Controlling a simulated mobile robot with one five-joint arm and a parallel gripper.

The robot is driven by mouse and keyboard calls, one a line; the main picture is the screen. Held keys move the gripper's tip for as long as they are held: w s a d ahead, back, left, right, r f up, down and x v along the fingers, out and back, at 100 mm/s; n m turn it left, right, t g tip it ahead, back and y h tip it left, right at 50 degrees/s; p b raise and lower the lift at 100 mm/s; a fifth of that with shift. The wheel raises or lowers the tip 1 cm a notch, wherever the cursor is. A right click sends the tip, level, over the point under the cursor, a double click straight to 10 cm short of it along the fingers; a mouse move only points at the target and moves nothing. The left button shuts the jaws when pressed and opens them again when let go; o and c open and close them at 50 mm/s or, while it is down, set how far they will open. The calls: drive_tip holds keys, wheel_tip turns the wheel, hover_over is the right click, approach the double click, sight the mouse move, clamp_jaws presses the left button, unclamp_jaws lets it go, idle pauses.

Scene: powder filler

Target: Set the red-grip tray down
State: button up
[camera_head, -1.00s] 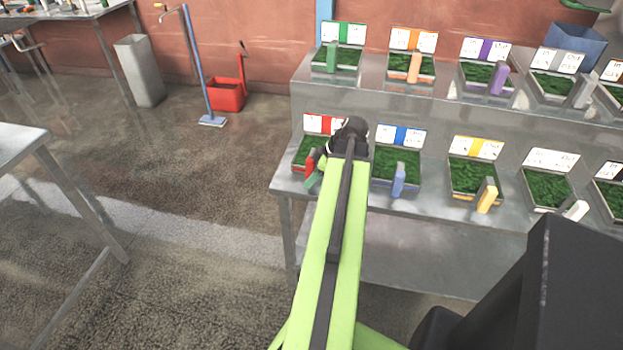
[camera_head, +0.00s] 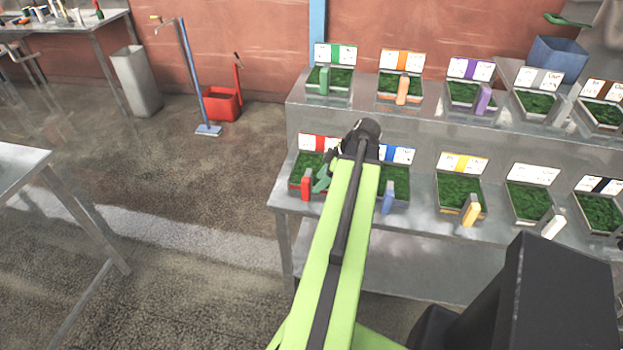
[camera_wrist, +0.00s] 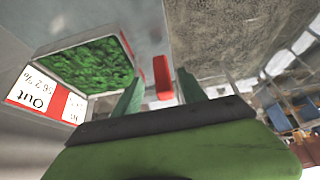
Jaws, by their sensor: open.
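The red-grip tray (camera_head: 293,187) rests on the lower shelf at its left end, filled with green material and with a red-marked white card behind it. Its red grip (camera_head: 306,186) stands at the front. My gripper (camera_head: 322,179) is just right of the grip in the head view, partly hidden by my arm. In the wrist view the red grip (camera_wrist: 162,77) shows beyond and between the two spread green fingers of my gripper (camera_wrist: 160,92), with visible gaps. The tray's green filling (camera_wrist: 92,63) is at upper left there. The fingers hold nothing.
The blue-grip tray (camera_head: 388,200) stands right beside, partly behind my arm. Yellow-grip (camera_head: 470,214) and white-grip (camera_head: 552,228) trays follow along the shelf. More trays line the upper shelf (camera_head: 440,108). Open floor (camera_head: 200,180) lies left of the shelf.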

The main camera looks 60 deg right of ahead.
drive_tip(key=p+v, duration=0.4)
drive_tip(key=v, duration=0.3)
drive_tip(key=shift+r+p, duration=0.25)
drive_tip(key=shift+p, duration=0.15)
drive_tip(key=shift+s+d, duration=0.1)
